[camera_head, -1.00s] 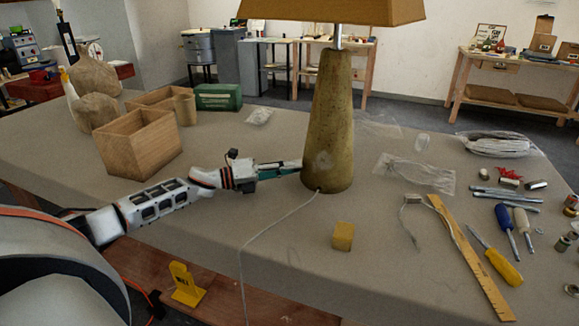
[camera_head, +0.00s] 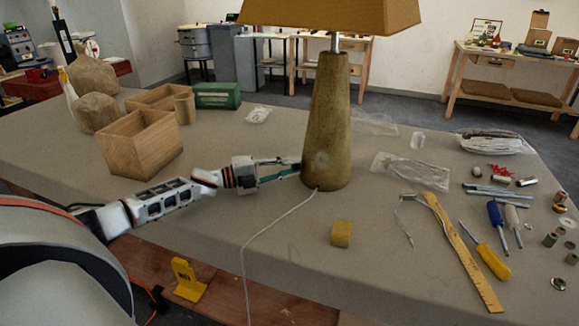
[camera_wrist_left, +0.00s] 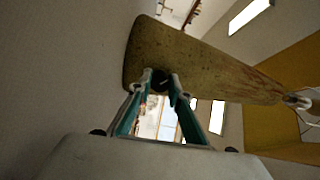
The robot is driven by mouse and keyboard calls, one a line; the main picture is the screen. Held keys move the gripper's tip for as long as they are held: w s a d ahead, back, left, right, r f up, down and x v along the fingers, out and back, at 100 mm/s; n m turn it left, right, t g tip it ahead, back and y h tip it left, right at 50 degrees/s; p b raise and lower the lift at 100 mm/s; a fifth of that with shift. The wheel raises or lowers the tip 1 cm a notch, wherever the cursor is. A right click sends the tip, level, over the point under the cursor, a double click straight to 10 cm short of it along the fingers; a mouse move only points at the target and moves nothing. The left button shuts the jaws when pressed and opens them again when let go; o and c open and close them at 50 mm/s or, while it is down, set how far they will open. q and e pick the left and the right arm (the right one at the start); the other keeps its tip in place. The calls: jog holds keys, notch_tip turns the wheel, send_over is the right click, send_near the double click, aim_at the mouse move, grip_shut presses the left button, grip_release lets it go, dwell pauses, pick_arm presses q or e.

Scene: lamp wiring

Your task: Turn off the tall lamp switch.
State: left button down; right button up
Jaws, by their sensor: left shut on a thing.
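The tall lamp (camera_head: 327,125) stands upright on the table, with a tapered mottled brown base and an ochre shade (camera_head: 335,14). My left gripper (camera_head: 299,166) reaches in from the left, its fingertips at the lower left side of the base. In the left wrist view, the lamp base (camera_wrist_left: 200,62) runs across the picture. The fingertips of the left gripper (camera_wrist_left: 160,84) close around a small dark knob (camera_wrist_left: 159,77) on it, which looks like the switch. The fingers hide part of the knob, and its setting cannot be read. My right gripper is not in view.
A pale cord (camera_head: 274,232) runs from the lamp base over the table's front edge. A yellow block (camera_head: 341,233) sits in front of the lamp. An open wooden box (camera_head: 139,146) stands left, beyond my arm. A ruler (camera_head: 461,250) and screwdrivers lie right.

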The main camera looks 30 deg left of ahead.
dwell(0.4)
pick_arm(q)
jog(key=c, duration=1.9)
grip_release()
jog(key=shift+s+a, duration=0.1)
jog(key=v, duration=1.1)
jog(key=shift+s+a, duration=0.25)
jog(key=shift+a, duration=0.05)
